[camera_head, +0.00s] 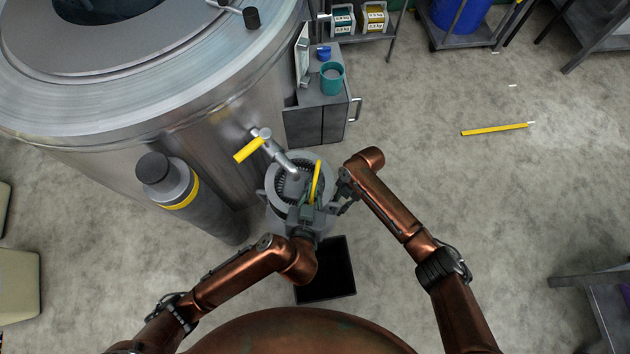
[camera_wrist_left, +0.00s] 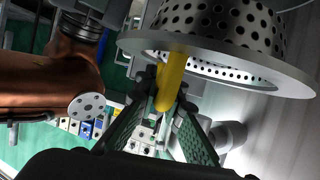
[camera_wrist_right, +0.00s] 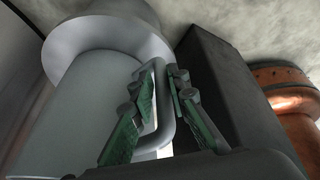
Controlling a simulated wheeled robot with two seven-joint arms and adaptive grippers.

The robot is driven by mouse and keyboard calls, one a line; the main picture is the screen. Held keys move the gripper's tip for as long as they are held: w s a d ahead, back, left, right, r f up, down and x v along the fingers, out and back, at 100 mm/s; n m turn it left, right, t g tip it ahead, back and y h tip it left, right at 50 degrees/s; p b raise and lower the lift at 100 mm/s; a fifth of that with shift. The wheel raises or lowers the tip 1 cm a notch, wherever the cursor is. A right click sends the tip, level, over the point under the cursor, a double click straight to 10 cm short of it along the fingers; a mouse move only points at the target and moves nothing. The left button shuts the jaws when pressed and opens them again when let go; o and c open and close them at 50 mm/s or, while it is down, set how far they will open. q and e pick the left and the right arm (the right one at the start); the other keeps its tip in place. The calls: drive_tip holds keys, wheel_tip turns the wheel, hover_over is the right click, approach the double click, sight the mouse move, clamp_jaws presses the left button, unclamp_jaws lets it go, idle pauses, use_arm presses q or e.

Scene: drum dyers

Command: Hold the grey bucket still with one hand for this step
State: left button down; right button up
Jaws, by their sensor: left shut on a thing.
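The grey bucket (camera_head: 283,219) stands upright below the tap at the big steel drum; its side fills the left of the right wrist view (camera_wrist_right: 85,120). A perforated metal basket (camera_wrist_left: 262,28) with a wide flange sits at the bucket's mouth. My left gripper (camera_head: 307,208) is shut on the basket's yellow handle (camera_head: 316,180), which shows between its fingers in the left wrist view (camera_wrist_left: 171,82). My right gripper (camera_wrist_right: 160,78) is at the bucket's side loop handle (camera_wrist_right: 162,125). Its fingers lie on either side of the bar, with a gap visible.
The tap (camera_head: 285,162) with a yellow lever (camera_head: 249,149) reaches over the bucket. A grey cylinder (camera_head: 190,200) stands left. A dark box (camera_head: 325,275) is close in front. A cabinet (camera_head: 318,118) with a teal mug (camera_head: 331,80) stands behind. Open floor lies to the right.

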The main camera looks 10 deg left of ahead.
drive_tip(key=o, duration=0.5)
drive_tip(key=shift+c, duration=0.2)
drive_tip(key=v, duration=1.2)
